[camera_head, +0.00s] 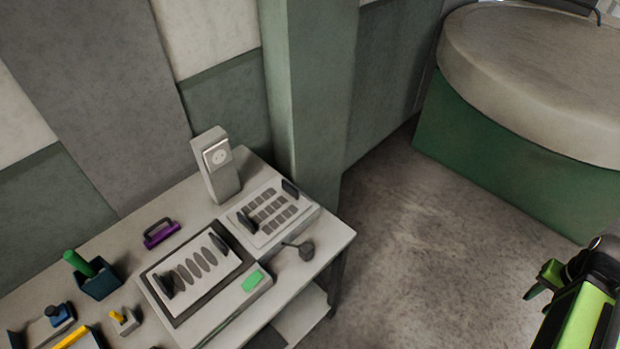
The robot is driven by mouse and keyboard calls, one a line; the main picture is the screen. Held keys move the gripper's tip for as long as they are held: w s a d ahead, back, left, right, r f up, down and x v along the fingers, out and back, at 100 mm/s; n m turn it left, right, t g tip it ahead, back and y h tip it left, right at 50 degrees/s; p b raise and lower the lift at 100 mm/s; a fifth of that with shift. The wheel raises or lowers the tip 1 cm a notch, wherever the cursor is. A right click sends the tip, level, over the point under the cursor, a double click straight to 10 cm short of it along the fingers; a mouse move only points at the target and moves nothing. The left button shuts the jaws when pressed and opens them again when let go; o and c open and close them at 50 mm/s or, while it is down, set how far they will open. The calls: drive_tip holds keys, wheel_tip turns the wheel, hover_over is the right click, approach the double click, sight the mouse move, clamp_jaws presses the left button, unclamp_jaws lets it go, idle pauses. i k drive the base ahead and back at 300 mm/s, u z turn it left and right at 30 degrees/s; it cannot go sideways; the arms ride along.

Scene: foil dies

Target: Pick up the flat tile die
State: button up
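I cannot tell for sure which piece is the flat tile die. A flat green tile (252,281) lies on the front right part of a grey tray (205,312) on the table. A grey plate with small rectangular tiles (271,214) in rows lies behind it. My gripper (542,281) shows at the lower right edge, over the floor and well away from the table. Its green tip is small and partly cut off with the arm, so its opening is unclear. Nothing is seen held in it.
The table (337,238) also bears a purple handled piece (160,233), a blue box (98,281) with a green cylinder, a grey upright stand (215,170) and a dark knob (305,250). A green and grey round-topped counter (530,90) stands at the back right. Floor between is clear.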

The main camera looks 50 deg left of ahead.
sight(262, 216)
drive_tip(key=i, duration=2)
drive_tip(key=u, duration=5.85)
drive_tip(key=i, duration=0.15)
drive_tip(key=z, duration=2.3)
drive_tip(key=k, duration=0.2)
drive_tip(key=u, duration=1.45)
drive_tip(key=i, duration=1)
drive_tip(key=u, duration=0.35)
